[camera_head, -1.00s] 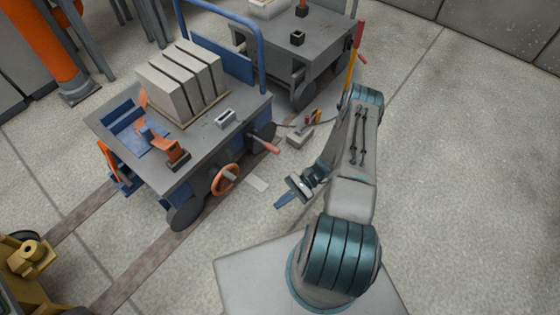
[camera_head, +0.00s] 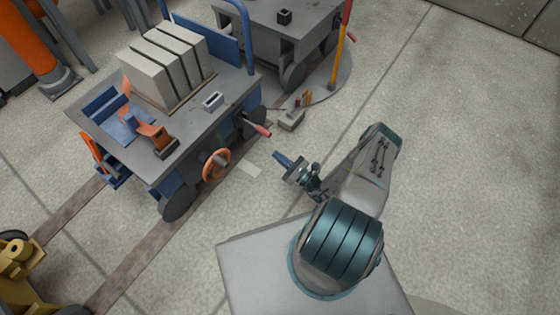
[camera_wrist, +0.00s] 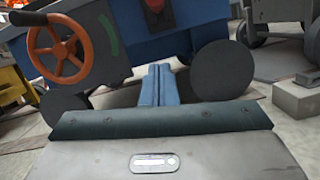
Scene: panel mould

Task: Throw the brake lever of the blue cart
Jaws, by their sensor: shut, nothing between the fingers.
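The blue cart (camera_head: 160,165) stands left of centre in the head view, its grey deck loaded with pale slabs. A lever with a red grip (camera_head: 258,127) sticks out from its near side, close to the right wheel. A red end at the top edge of the wrist view (camera_wrist: 154,5) seems to be this grip, partly cut off. My gripper (camera_head: 278,156) is shut and empty, pointing at the cart's side. It is apart from the lever, below and right of it in the head view. Its blue fingers show in the wrist view (camera_wrist: 155,78).
An orange handwheel (camera_head: 216,165) sits on the same side, left of the lever; it also shows in the wrist view (camera_wrist: 62,50). A grey block (camera_head: 291,121) with a cable lies on the floor. A grey cart (camera_head: 285,30) stands behind. Floor at right is clear.

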